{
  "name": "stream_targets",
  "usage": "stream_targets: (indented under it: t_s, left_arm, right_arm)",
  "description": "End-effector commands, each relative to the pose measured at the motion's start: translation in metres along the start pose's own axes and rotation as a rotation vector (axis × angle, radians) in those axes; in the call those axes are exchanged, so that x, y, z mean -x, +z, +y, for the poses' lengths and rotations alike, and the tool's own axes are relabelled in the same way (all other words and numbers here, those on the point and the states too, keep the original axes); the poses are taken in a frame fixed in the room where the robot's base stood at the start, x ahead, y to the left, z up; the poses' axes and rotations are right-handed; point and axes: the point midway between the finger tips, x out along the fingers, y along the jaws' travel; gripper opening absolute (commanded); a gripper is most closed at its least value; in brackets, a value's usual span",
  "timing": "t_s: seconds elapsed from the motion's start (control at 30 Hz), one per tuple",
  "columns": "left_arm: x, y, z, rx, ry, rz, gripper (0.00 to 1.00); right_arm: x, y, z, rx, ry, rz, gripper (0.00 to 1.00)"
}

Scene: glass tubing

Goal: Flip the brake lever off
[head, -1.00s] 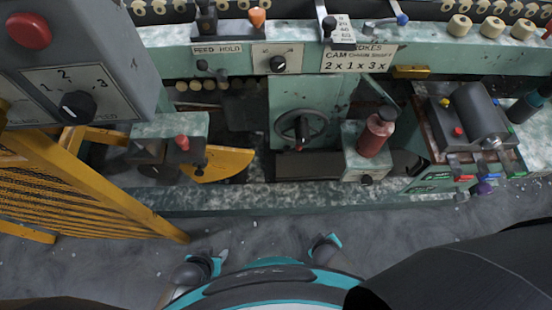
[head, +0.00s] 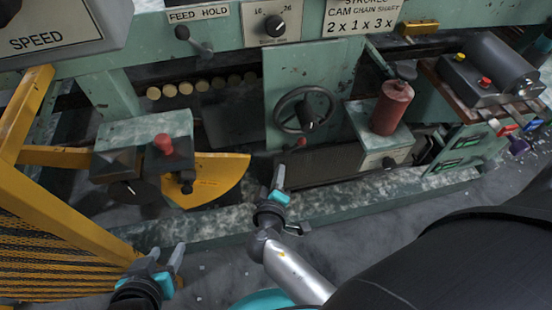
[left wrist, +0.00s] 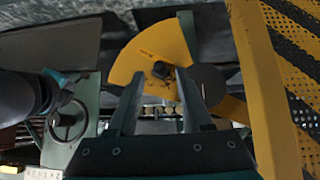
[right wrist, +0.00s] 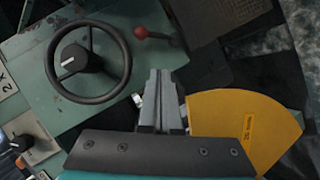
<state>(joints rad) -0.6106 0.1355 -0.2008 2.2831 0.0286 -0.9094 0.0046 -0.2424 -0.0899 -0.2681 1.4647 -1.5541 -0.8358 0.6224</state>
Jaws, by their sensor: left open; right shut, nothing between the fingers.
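A lever with a red ball knob (head: 301,142) sits just below the black handwheel (head: 305,110) on the green panel. It looks like the brake lever, but I can read no label on it. In the right wrist view the red knob (right wrist: 141,33) stands on a short dark stem to the right of the handwheel (right wrist: 88,64). My right gripper (head: 279,177) is shut and empty, below the red knob and apart from it. My left gripper (head: 166,258) is open and empty in front of the machine, low on the left; its spread fingers show in the left wrist view (left wrist: 160,92).
A yellow quarter-disc guard (head: 212,180) and a box with a red knob (head: 163,144) lie left of the lever. A red cylinder (head: 391,107) stands on the right. A yellow railing (head: 65,230) is at far left. The feed hold lever (head: 194,39) is above.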

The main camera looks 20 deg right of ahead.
Motion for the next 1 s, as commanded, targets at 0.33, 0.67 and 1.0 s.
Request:
stream_targets:
  t_s: [0.33,0.67,1.0]
  left_arm:
    - [0.009,-0.009,0.002,-0.001,0.006,0.041,0.5]
    - [0.008,-0.009,0.002,-0.001,0.007,0.045,0.5]
    - [-0.001,-0.017,0.016,0.005,0.044,0.171,0.5]
  right_arm:
    - [-0.004,-0.012,0.016,-0.027,0.106,0.035,0.0]
    - [-0.005,-0.012,0.016,-0.026,0.105,0.035,0.0]
    - [-0.036,-0.013,0.019,-0.026,0.106,0.034,0.0]
